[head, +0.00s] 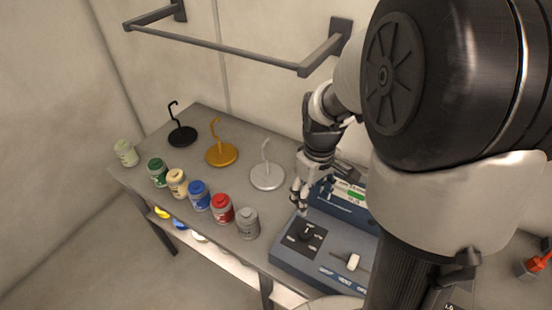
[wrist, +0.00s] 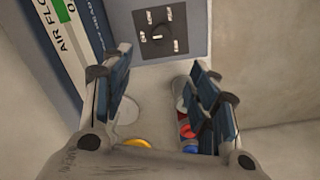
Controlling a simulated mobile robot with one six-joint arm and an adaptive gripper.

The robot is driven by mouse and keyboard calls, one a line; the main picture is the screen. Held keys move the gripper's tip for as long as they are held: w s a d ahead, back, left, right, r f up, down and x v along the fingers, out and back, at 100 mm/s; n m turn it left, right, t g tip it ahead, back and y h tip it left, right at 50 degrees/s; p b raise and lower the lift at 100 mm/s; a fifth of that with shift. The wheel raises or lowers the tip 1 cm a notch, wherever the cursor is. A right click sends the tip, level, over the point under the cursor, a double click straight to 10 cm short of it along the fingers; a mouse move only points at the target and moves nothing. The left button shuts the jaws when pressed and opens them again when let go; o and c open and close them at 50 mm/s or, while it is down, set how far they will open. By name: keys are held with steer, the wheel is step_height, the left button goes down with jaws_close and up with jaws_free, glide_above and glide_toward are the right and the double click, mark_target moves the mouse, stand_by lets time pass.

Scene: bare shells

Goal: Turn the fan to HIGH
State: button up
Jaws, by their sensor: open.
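The fan's blue-grey control box (head: 290,257) stands on the right part of the table. Its black rotary knob (head: 307,233) sits on a dark square plate with several small pale labels around it. The knob also shows in the wrist view (wrist: 157,36), at the top, its labels too small to read. A panel with a green display (head: 355,195) stands behind; the wrist view shows "AIR FLOW" on it. My gripper (head: 299,199) is open and empty, above the box's back left edge, apart from the knob. In the wrist view the knob lies beyond the fingertips.
A white slider handle (head: 352,262) stands on the box right of the knob. Several capped jars, including a grey one (head: 247,223), line the table's front edge. Black, orange and white hook stands (head: 267,177) stand behind them. A wall rail (head: 225,48) runs above.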

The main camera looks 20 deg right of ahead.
mark_target(305, 233)
steer(key=f+b, duration=0.1)
steer(key=f, duration=0.4)
steer(key=f+b, duration=0.1)
steer(key=f, duration=0.5)
steer(key=f+b, duration=0.2)
steer(key=f, duration=0.4)
steer(key=shift+s+a+f, duration=0.1)
steer(key=shift+s+a, duration=0.05)
steer(key=shift+s, duration=0.1)
steer(key=shift+c, duration=0.5)
steer(key=c, duration=1)
